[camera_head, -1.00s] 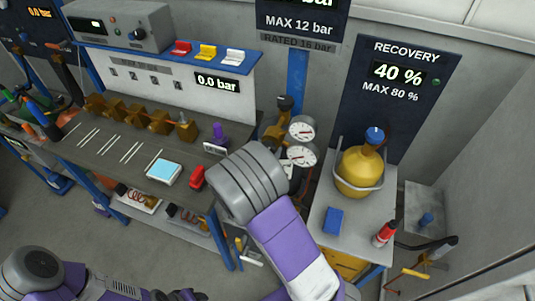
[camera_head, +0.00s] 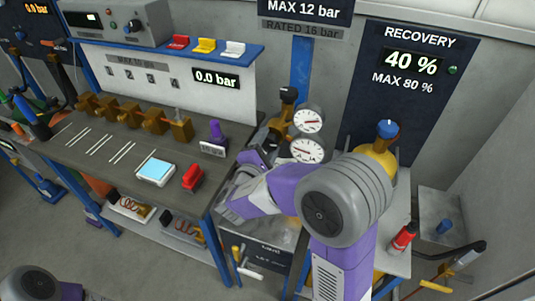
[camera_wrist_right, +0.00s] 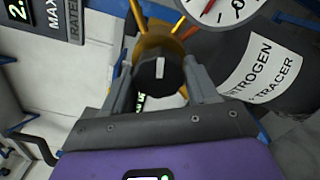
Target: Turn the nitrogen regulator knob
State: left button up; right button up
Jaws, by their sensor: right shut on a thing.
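The nitrogen regulator is a brass body (camera_head: 281,123) with two white round gauges (camera_head: 308,120) beside the bench's right end. Its black knob (camera_wrist_right: 155,72), with a white mark pointing nearly straight up and down, fills the middle of the right wrist view. My right gripper (camera_wrist_right: 158,80) has a finger on each side of the knob and is shut on it. In the head view my right gripper (camera_head: 262,155) is at the regulator, left of the lower gauge, and the knob cannot be made out there. Of my left arm only a link shows at the lower left; its gripper is out of view.
The dark cylinder (camera_wrist_right: 240,65) carries a white nitrogen tracer label. A gauge (camera_wrist_right: 222,8) hangs close above the right finger. The bench (camera_head: 110,150) holds brass valves and a red clamp (camera_head: 192,177). A yellow recovery cylinder (camera_head: 377,160) stands right, partly hidden by my arm.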

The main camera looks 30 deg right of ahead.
jog(key=shift+m+b, duration=1.3)
jog(key=shift+b, duration=0.45)
jog(key=o, duration=1)
jog(key=shift+c, duration=0.2)
jog(key=p+v, duration=0.1)
jog(key=v, duration=0.6)
jog(key=shift+s+a, duration=0.2)
